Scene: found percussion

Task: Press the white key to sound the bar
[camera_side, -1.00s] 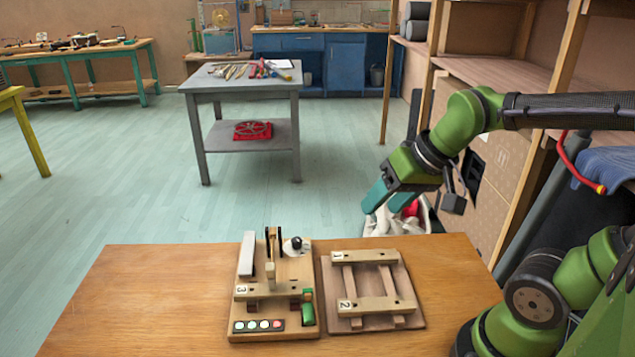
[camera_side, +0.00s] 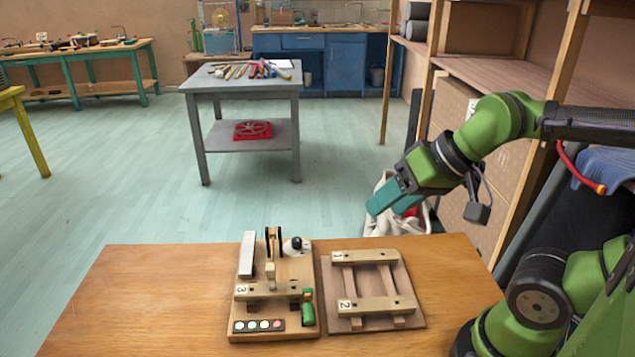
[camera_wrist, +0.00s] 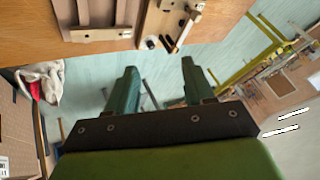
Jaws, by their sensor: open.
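The white key (camera_side: 247,255) is a pale upright-looking block at the left back of the left wooden board (camera_side: 303,268). In the wrist view the key seems to be the pale strip (camera_wrist: 185,34) at the board's edge. A wooden bar (camera_side: 266,291) marked 3 lies across the front of that board, with a small wooden hammer-like piece (camera_side: 270,273) behind it. My gripper (camera_side: 385,206) is open and empty, in the air beyond the table's back edge, right of the key and apart from everything. Both fingers show in the wrist view (camera_wrist: 160,68).
The left board also carries a black knob (camera_side: 296,243), a green block (camera_side: 308,312) and a strip of round lights (camera_side: 259,325). A second board with bars 1 (camera_side: 362,257) and 2 (camera_side: 376,305) lies to its right. The table's left side (camera_side: 150,300) is clear.

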